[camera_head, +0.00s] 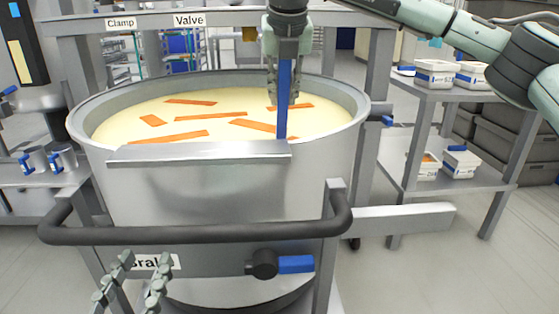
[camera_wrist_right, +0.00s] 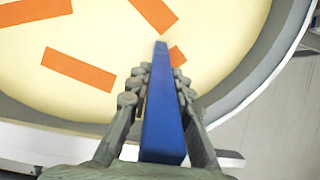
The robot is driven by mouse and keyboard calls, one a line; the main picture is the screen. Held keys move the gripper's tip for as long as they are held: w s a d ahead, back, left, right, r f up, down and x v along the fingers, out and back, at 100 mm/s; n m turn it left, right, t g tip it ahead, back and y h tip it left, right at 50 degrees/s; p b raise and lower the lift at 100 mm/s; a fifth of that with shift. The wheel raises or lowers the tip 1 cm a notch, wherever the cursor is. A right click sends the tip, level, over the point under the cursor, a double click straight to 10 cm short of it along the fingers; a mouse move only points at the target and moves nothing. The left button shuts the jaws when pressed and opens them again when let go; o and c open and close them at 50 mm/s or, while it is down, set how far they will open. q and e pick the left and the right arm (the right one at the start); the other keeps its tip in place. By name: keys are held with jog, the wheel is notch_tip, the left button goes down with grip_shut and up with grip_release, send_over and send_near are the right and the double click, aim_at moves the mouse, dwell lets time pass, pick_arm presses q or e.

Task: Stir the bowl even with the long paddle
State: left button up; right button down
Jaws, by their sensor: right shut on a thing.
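A large steel bowl (camera_head: 215,185) holds pale yellow filling (camera_head: 215,118) with several orange strips (camera_head: 193,117) lying apart on its surface. My right gripper (camera_head: 287,75) is shut on the long blue paddle (camera_head: 283,110), above the right part of the bowl. The paddle points steeply down, and its lower part goes behind the grey plate (camera_head: 200,152) on the near rim. In the right wrist view the paddle (camera_wrist_right: 163,120) runs between the fingers towards the filling; I cannot tell how deep its far end is. My left gripper (camera_head: 140,275) is open and empty, low in front of the bowl.
A shelf cart (camera_head: 450,180) with several white tubs (camera_head: 436,73) stands at the right. The floor at front right is clear.

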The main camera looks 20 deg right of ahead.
jog(key=s+d+b, duration=0.2)
jog(key=d, duration=0.7)
jog(key=w+a+p, duration=0.8)
jog(key=w, duration=0.1)
jog(key=s+a+b, duration=0.3)
jog(key=s+a, duration=0.2)
jog(key=a, duration=0.5)
jog(key=d+b, duration=0.1)
jog(key=d, duration=0.2)
jog(key=s+d+b, duration=0.1)
jog(key=d, duration=0.2)
jog(key=s+d+b, duration=0.1)
jog(key=d, duration=0.2)
jog(key=shift+r, duration=0.1)
